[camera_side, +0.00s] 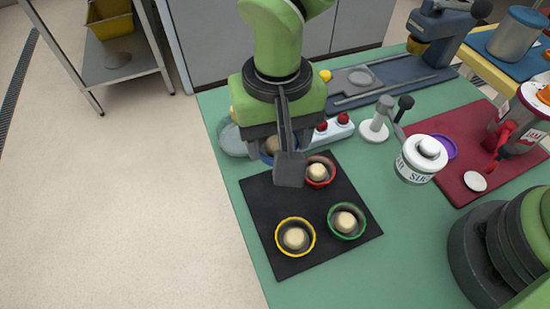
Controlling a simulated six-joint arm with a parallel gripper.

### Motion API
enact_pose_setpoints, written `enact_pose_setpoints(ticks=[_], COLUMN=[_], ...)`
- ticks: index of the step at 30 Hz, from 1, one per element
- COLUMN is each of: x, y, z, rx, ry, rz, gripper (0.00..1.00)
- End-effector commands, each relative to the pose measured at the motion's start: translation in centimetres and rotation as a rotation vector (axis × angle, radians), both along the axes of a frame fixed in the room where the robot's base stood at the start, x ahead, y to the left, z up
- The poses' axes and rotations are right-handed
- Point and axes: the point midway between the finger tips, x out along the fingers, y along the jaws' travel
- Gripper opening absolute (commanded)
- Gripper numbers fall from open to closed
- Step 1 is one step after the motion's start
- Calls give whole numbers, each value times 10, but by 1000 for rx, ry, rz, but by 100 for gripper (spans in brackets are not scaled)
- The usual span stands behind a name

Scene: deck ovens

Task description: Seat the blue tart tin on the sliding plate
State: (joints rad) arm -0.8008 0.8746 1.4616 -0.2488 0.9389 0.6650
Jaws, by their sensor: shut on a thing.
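The blue tart tin (268,156) shows only in part, behind the grey fingers of my gripper (285,160). My gripper points down and is shut on this tin at the back left corner of the black mat (264,205). The fingers hide most of the tin, and I cannot tell whether it touches the mat. A grey plate with a round disc (362,78), which looks like the sliding plate, lies on a dark blue board with a rail at the back. It is behind and right of my gripper, and its disc looks bare.
Red (320,183), green (346,234) and yellow (295,252) tins with pale fillings sit on the mat. A button box (332,131), a lever stand (374,129) and a white canister (418,163) stand to the right.

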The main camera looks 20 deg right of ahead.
Motion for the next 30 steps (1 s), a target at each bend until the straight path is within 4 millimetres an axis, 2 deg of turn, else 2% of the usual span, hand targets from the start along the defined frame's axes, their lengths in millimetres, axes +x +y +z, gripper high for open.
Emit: enact_pose_setpoints(ticks=[5,9,12,15,18,22,25,30], x=[59,107,134,153,164,171,172,173], y=[-45,-101,-146,-189,-227,-261,-275,-281], z=[-1,-4,-6,-7,-8,-10,-10,-17], rx=[0,0,1,2,3,3,3,3], ry=[-1,0,-1,-1,-2,-2,0,0], rz=[-172,-339,-453,-557,-641,-715,-745,-758], gripper=[34,34,34,34,34,34,34,34])
